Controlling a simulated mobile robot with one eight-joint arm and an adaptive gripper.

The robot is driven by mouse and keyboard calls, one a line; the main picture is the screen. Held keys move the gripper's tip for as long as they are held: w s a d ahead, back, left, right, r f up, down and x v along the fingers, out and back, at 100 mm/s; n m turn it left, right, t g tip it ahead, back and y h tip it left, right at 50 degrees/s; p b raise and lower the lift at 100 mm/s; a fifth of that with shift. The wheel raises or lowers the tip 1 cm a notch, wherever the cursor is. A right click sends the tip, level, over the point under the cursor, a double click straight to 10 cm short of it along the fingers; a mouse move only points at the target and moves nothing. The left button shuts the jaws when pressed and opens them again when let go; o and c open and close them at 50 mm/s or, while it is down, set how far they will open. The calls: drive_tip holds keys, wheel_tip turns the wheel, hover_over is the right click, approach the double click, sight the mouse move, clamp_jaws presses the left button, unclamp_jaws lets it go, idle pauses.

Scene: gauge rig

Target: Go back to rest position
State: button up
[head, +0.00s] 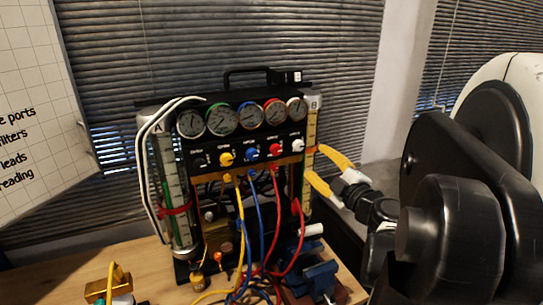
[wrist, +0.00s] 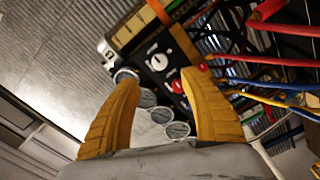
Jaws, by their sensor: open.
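My gripper (head: 318,167) is open, with its two yellow fingers at the right side of the gauge rig (head: 268,148) in the head view. In the wrist view my gripper (wrist: 163,105) has a clear gap between its fingers, with nothing held in it. Beyond the gap are the rig's round gauges (wrist: 160,115) and a white knob (wrist: 158,62). In the head view one finger is near the right tube B (head: 310,128); I cannot tell whether it touches.
The rig stands on a wooden table (head: 140,262) before window blinds (head: 190,60). Red, blue and yellow leads (head: 262,240) hang at its front. A blue vise-like part (head: 318,275) sits below my gripper. A whiteboard (head: 30,110) is at left.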

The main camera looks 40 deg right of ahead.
idle(0.4)
drive_tip(key=w+a+r+m+g+h+b, duration=0.1)
drive_tip(key=w+a+r+m+h+b, duration=0.15)
drive_tip(key=a+r+m+h, duration=0.35)
drive_tip(key=s+a+f+m+g+y+b, duration=0.1)
drive_tip(key=s+a+f+g+y, duration=0.3)
drive_tip(key=a+f, duration=0.7)
drive_tip(key=s+a+f+m+g+y+b, duration=0.1)
drive_tip(key=s+a+f+g+y, duration=0.4)
drive_tip(key=a+f, duration=0.6)
drive_tip(key=s+a+m+y, duration=0.1)
drive_tip(key=s+a, duration=0.1)
drive_tip(key=a, duration=0.1)
drive_tip(key=shift+s+a+m+g, duration=0.25)
drive_tip(key=shift+a+m+g, duration=0.05)
drive_tip(key=shift+a+m, duration=0.1)
